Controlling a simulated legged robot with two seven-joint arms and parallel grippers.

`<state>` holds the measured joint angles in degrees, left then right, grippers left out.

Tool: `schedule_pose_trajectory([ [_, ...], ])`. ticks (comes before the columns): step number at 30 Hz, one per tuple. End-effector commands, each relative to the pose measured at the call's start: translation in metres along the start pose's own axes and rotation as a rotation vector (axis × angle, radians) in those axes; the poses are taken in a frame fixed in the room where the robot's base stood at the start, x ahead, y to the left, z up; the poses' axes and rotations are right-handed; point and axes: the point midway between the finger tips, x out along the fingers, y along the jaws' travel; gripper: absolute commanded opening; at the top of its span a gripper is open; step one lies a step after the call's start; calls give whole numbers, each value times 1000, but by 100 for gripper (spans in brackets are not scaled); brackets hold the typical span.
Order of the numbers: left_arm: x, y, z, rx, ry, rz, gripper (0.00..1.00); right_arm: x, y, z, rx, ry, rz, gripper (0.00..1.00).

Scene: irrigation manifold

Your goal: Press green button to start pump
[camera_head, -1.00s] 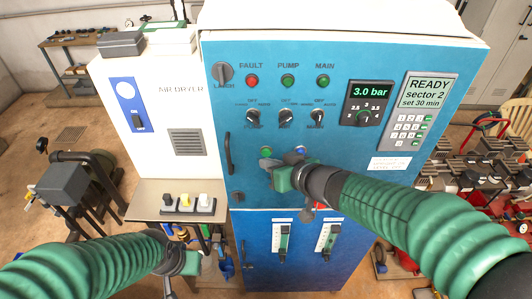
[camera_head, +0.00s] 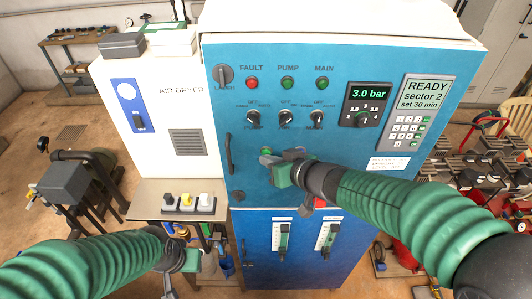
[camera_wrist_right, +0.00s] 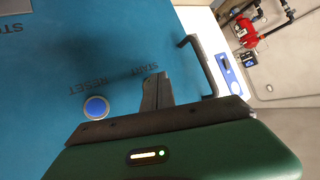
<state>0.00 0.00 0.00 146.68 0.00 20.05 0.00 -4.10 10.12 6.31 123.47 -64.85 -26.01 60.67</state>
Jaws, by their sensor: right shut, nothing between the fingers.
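The blue control cabinet (camera_head: 350,150) fills the middle of the head view. The green start button (camera_head: 265,150) shows just above my right gripper's tip. My right gripper (camera_head: 270,159) is shut and empty, its fingertips at or very near the button; I cannot tell whether they touch. In the right wrist view the shut fingers (camera_wrist_right: 157,90) point at the panel beside the START label (camera_wrist_right: 134,70) and hide the green button. The blue reset button (camera_wrist_right: 96,107) shows to their left. My left gripper (camera_head: 187,261) hangs low at the left, its jaws unclear.
Pump, fault and main lamps and selector switches (camera_head: 285,117) sit above the right gripper. A cabinet handle (camera_head: 228,153) is to its left. The white air dryer (camera_head: 160,110) stands left, with a small shelf (camera_head: 150,207) below. The display (camera_head: 428,90) reads READY, sector 2.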

Motion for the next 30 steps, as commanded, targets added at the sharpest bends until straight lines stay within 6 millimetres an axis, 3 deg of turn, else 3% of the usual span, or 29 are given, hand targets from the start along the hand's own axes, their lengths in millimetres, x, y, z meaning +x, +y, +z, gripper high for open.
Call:
schedule_pose_trajectory([
  [21,-4,0,-1,0,0,0,36,4,3,-4,1,2,1,0],
  [30,-3,0,-1,0,0,0,36,-5,-4,4,0,1,0,0],
])
